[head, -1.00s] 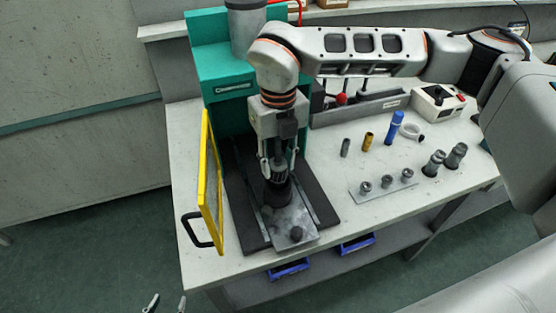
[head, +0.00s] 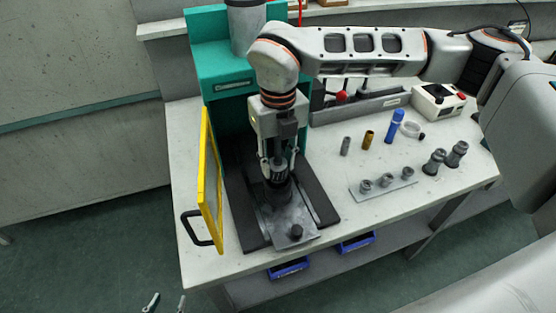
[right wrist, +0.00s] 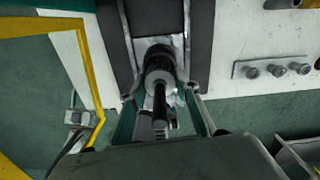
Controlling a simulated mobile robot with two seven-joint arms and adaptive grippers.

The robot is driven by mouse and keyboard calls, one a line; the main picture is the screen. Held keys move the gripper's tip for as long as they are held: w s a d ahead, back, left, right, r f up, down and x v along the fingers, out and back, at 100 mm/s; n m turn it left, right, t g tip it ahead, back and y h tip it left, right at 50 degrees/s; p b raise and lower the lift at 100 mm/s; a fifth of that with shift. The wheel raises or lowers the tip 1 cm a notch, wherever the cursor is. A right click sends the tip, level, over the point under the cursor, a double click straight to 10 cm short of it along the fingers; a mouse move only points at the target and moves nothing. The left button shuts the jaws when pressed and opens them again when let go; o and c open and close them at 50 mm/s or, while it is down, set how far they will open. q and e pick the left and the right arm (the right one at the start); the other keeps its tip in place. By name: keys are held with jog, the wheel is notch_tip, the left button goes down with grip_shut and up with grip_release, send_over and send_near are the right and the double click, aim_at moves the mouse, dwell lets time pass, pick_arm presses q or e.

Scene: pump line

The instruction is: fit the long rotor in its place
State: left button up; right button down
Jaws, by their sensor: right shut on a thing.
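My right gripper (head: 275,168) is upright over the grey plate (head: 290,222) on the bed of the green press. It is shut on the rotor (head: 279,174), a dark ribbed piece. In the right wrist view the rotor's black shaft (right wrist: 160,104) points toward the camera between the fingers. A dark round housing (head: 277,193) stands on the plate directly below the rotor. The two look in line, but I cannot tell how deep the rotor sits in it. My left gripper (head: 166,303) is at the bottom edge, open and empty, away from the table.
The yellow guard (head: 211,185) stands left of the press (head: 200,60). To the right are a strip with several grey parts (head: 387,187), small cylinders, a blue bottle (head: 394,127), two grey parts and a control box (head: 438,102). The table's front right is clear.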

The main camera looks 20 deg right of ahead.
jog(key=shift+f+b, duration=0.6)
jog(key=shift+f, duration=0.4)
jog(key=c, duration=1.2)
grip_release()
jog(key=shift+r, duration=0.1)
jog(key=shift+r+p, duration=1.45)
jog(key=shift+r, duration=1)
jog(key=shift+s+f, duration=0.1)
